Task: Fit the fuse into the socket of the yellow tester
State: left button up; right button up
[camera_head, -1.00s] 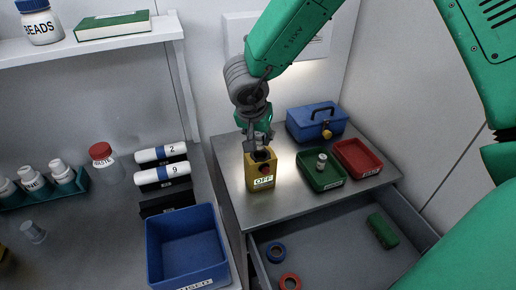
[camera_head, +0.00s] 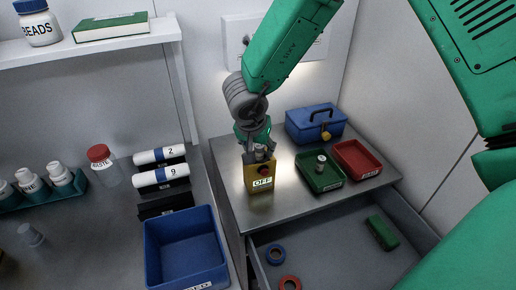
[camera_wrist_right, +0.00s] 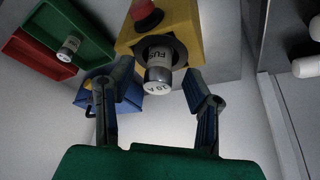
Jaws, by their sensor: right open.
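The yellow tester (camera_head: 251,174) stands on the metal counter, with a red button and an OFF label on its front. In the right wrist view the tester (camera_wrist_right: 186,22) has a dark round socket (camera_wrist_right: 173,44) in its top. A silver-and-white fuse (camera_wrist_right: 158,72) has one end in this socket and its other end sticking out. How deep it sits I cannot tell. My right gripper (camera_head: 258,146) is just above the tester, with its open fingers on either side of the fuse, apart from it. My left gripper is not in view.
A green tray (camera_head: 330,183) holding another fuse (camera_head: 321,161), a red tray (camera_head: 357,160) and a blue toolbox (camera_head: 317,124) stand right of the tester. An open drawer (camera_head: 335,262) lies below. A blue bin (camera_head: 185,250) is at the left.

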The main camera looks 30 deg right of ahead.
jog(key=p+v, duration=0.1)
jog(key=v, duration=1)
jog(key=shift+s+d, duration=0.1)
jog(key=shift+s, duration=0.1)
